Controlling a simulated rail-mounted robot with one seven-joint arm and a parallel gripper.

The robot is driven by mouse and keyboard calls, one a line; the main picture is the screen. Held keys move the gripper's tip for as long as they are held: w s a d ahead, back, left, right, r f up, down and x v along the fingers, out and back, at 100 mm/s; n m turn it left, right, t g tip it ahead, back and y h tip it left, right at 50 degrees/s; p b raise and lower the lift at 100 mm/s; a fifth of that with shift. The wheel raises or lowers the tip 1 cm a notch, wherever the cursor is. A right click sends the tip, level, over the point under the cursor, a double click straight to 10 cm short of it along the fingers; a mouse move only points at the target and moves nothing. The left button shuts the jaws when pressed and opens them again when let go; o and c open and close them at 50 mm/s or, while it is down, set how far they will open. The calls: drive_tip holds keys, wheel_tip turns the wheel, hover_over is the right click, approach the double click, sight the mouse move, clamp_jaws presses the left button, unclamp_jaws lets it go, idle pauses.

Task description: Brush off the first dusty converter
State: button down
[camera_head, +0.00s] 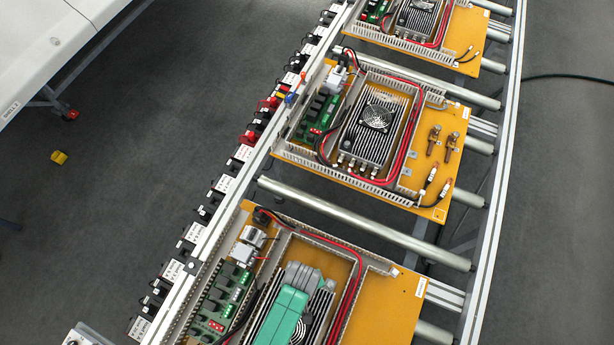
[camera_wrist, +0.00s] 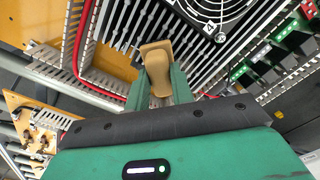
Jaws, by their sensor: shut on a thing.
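My gripper (camera_wrist: 158,84) is shut on a tan, wooden-looking brush handle (camera_wrist: 157,62), which sits between its green fingers. The brush's bristles are hidden. Behind the brush in the wrist view is the black finned converter (camera_wrist: 205,72) with a round fan (camera_wrist: 216,8). In the head view my green and grey gripper (camera_head: 285,318) is over the nearest converter (camera_head: 318,312) and covers much of it. I cannot tell whether the brush touches the fins, nor how much dust lies on them.
The converter's orange board (camera_head: 395,312) also holds green circuit boards (camera_head: 217,312), red cables (camera_head: 350,285) and grey slotted duct walls (camera_head: 330,243). Other boards with finned converters stand farther along the roller rail, at the middle (camera_head: 375,130) and far end (camera_head: 417,18). Labelled black clips line the left rail.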

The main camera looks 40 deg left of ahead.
drive_tip(key=shift+s+a+r, duration=0.1)
drive_tip(key=shift+s+a, duration=0.3)
drive_tip(key=shift+a, duration=0.6)
drive_tip(key=shift+s+a+f, duration=0.1)
drive_tip(key=shift+s+a, duration=0.3)
drive_tip(key=shift+a, duration=0.6)
drive_tip(key=shift+s+a+r, duration=0.1)
drive_tip(key=shift+s+a, duration=0.3)
drive_tip(key=shift+a, duration=0.6)
drive_tip(key=shift+r, duration=3)
drive_tip(key=shift+r, duration=0.1)
wheel_tip(320, 180, up, 3)
drive_tip(key=shift+f, duration=0.1)
